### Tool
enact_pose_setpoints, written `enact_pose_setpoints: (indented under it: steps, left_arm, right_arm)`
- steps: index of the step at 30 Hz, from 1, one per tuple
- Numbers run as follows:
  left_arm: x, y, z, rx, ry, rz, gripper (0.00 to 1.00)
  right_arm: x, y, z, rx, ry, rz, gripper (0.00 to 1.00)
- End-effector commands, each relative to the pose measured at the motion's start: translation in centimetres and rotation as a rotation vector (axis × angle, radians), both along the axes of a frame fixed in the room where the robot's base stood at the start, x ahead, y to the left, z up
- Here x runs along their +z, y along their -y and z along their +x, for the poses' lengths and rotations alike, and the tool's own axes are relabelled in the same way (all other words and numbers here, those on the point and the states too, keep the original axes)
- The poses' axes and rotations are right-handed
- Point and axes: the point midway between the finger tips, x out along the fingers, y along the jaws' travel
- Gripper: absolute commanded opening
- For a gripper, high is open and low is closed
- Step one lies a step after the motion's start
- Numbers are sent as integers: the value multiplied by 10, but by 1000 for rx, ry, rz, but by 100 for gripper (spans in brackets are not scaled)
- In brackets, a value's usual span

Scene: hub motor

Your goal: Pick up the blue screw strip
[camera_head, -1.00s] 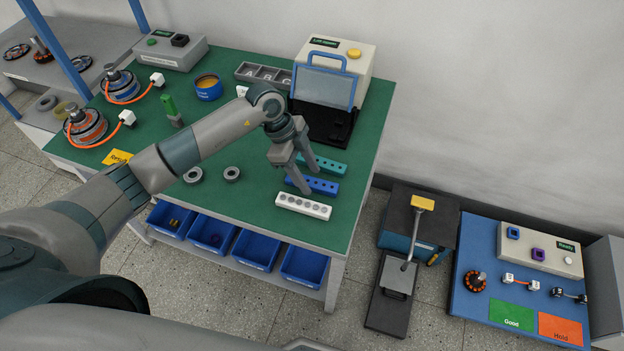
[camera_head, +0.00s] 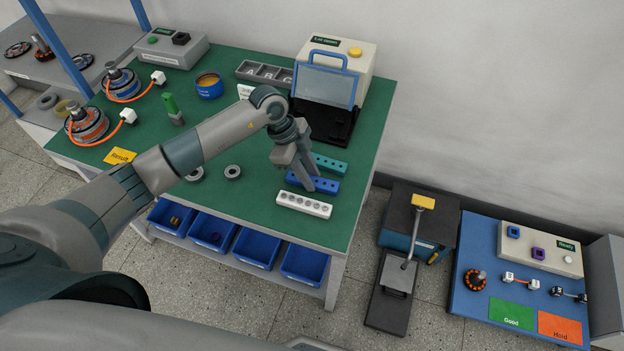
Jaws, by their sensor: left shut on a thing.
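The blue screw strip (camera_head: 327,186) lies on the green bench top, between the teal strip (camera_head: 331,165) behind it and the white strip (camera_head: 304,205) in front of it. My left gripper (camera_head: 306,180) reaches down over the blue strip and is shut on it at its left part. The fingers hide that part of the strip. I cannot tell any lift off the bench. My right gripper is not in view.
A white machine with a clear guard (camera_head: 326,85) stands behind the strips. Grey rings (camera_head: 233,171) lie left of them. Blue bins (camera_head: 257,249) hang below the bench's front edge (camera_head: 343,240). A blue table (camera_head: 480,305) stands at the right.

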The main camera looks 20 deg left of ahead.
Motion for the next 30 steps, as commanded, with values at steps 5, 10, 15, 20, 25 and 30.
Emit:
enact_pose_setpoints:
  steps: [5,10,15,20,25,30]
  left_arm:
    - [2,0,1,0,1,0,2]
    - [13,0,1,-1,4,0,2]
    - [37,-1,1,-1,6,0,2]
    - [54,18,-19,-6,4,-2,2]
    - [74,41,-44,-7,4,-2,2]
    - [92,61,-65,-4,4,-2,2]
  right_arm:
    - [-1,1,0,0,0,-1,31]
    - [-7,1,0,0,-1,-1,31]
    - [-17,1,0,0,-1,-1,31]
    - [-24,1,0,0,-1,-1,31]
    - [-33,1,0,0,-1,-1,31]
    - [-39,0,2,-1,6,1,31]
